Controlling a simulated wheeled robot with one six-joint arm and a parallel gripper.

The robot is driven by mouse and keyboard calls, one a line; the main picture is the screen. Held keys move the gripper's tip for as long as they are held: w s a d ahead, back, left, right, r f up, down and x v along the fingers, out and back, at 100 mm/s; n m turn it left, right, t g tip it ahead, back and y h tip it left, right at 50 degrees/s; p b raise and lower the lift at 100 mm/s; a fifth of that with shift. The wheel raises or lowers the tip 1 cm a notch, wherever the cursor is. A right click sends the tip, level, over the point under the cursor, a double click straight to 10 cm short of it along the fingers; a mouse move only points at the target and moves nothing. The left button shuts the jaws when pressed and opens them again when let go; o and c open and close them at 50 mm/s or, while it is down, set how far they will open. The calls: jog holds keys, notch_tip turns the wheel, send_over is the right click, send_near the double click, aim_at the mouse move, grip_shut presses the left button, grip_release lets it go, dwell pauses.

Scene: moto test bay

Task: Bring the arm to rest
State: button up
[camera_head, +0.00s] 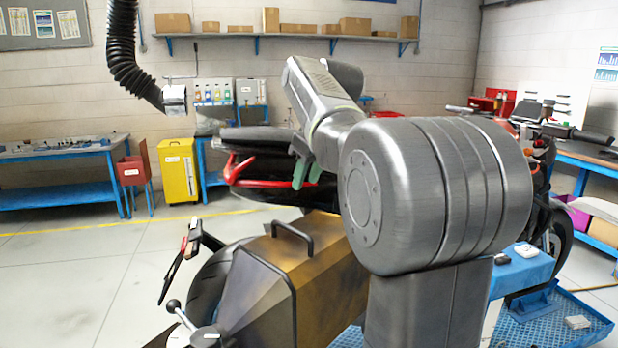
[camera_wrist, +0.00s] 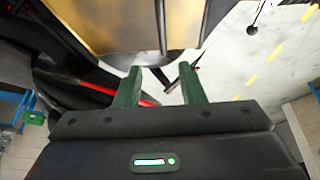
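My arm is raised and bent in the middle of the head view, and hides part of the motorcycle behind it. My gripper (camera_head: 307,172) hangs at the arm's far end, near the motorcycle's dark tail with red trim (camera_head: 245,170). In the wrist view my gripper (camera_wrist: 160,82) shows two green fingers standing apart. Nothing is held between them. Past the fingertips the wrist view shows a gold-brown case (camera_wrist: 105,25) with a dark handle. I cannot tell the exact gap between the gripper and the motorcycle.
The gold-brown case (camera_head: 325,265) with a black handle stands low in front, beside my arm. A black hose (camera_head: 125,50) hangs at upper left. A yellow cabinet (camera_head: 177,170) and a blue workbench (camera_head: 60,200) stand behind. The floor at left is clear.

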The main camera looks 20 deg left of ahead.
aim_at(287, 227)
jog(key=shift+f, duration=0.15)
jog(key=x, duration=1.3)
jog(key=shift+a+f+p, duration=0.15)
jog(key=shift+a+p, duration=0.05)
jog(key=shift+p, duration=0.15)
jog(key=shift+s+a+f, duration=0.1)
jog(key=shift+a+f, duration=0.05)
jog(key=shift+f, duration=0.15)
jog(key=shift+s, duration=0.2)
jog(key=shift+s+r, duration=0.1)
jog(key=shift+s, duration=0.1)
